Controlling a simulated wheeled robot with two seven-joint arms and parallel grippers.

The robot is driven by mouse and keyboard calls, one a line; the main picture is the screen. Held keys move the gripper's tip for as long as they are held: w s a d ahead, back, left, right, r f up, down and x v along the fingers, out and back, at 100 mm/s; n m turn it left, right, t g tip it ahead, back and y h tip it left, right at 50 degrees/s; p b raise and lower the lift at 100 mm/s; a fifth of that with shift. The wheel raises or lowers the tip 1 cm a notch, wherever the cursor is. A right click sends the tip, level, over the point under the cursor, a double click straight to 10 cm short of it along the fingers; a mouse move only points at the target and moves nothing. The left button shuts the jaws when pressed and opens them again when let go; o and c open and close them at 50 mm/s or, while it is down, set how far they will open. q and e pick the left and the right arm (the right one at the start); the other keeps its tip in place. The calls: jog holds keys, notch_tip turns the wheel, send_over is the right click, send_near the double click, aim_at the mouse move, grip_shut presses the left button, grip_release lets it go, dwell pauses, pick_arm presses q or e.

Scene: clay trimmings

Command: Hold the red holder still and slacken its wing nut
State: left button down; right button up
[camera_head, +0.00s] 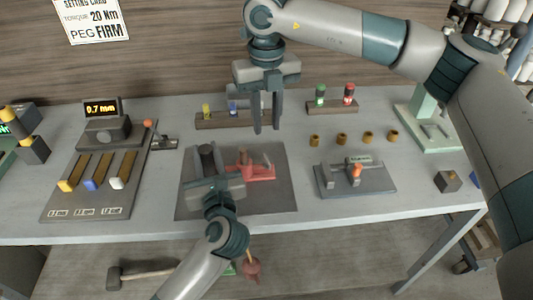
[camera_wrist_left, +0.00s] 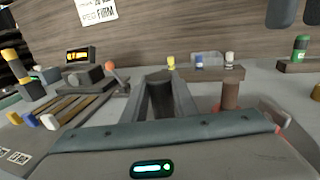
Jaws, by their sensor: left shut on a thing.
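The red holder (camera_head: 260,174) lies on a dark mat (camera_head: 275,203) in the middle of the table. A short reddish post (camera_head: 243,158) stands on it, and a pale slanted piece sits at its right end; I cannot tell which part is the wing nut. My left gripper (camera_head: 207,158) is at the holder's left, shut on a dark grey upright block (camera_wrist_left: 161,97) that shows between its fingers in the left wrist view. Whether this block belongs to the holder is unclear. My right gripper (camera_head: 266,130) is open and empty, pointing down above the holder's far side.
A gauge stand (camera_head: 103,131) and colored-end strips stand at the left. Racks of colored pegs (camera_head: 333,106) are behind the mat. Several brass rings (camera_head: 341,139) and a grey fixture (camera_head: 375,182) are at the right. The table's front edge is clear right of my left arm.

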aim_at(267, 159)
notch_tip(267, 159, down, 11)
jog(key=shift+f, duration=0.1)
dwell(0.4)
grip_shut()
